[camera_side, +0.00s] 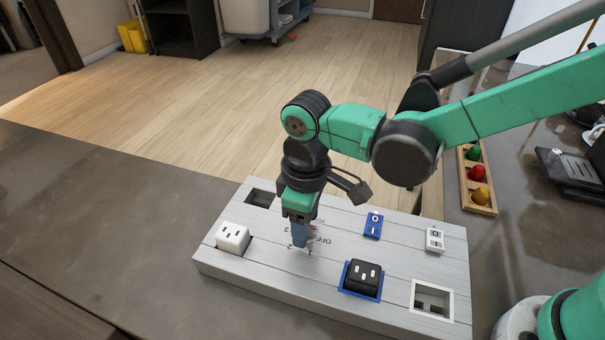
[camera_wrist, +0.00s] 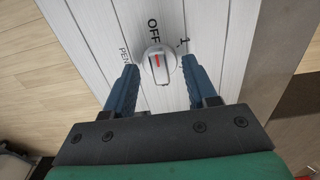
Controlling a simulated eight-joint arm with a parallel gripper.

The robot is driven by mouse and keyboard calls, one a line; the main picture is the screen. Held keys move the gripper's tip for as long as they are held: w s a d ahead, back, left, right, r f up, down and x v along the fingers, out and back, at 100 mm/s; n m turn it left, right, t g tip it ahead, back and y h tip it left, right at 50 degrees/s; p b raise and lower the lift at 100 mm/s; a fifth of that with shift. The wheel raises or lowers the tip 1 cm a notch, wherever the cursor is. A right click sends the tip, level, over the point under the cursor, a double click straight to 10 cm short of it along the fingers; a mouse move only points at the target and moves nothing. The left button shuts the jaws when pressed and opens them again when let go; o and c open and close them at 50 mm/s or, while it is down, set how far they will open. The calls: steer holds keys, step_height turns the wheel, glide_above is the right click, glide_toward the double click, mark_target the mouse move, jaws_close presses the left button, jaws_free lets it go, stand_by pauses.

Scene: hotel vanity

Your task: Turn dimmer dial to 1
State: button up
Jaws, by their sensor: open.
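The dimmer dial (camera_wrist: 153,76) is a pale round knob with a red mark, set in a grey plank-patterned panel (camera_side: 300,289). In the wrist view the red mark lies on the side near the printed OFF; a printed 1 is to the right and letters partly hidden by a finger are to the left. In the side view my gripper (camera_side: 302,243) points down at the panel and mostly hides the dial.
The panel also carries a white socket block (camera_side: 232,237), a black socket block (camera_side: 362,279) in a blue frame, a blue switch (camera_side: 373,226), a white switch (camera_side: 434,239) and a white-framed recess (camera_side: 432,299). A wooden tray (camera_side: 468,187) with coloured knobs lies behind at right.

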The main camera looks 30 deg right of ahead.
steer(key=shift+c, duration=0.3)
jaws_close()
steer(key=m, duration=0.5)
steer(key=shift+m, duration=0.3)
steer(key=m, duration=0.6)
stand_by(0.3)
steer(key=shift+o, duration=0.3)
jaws_free()
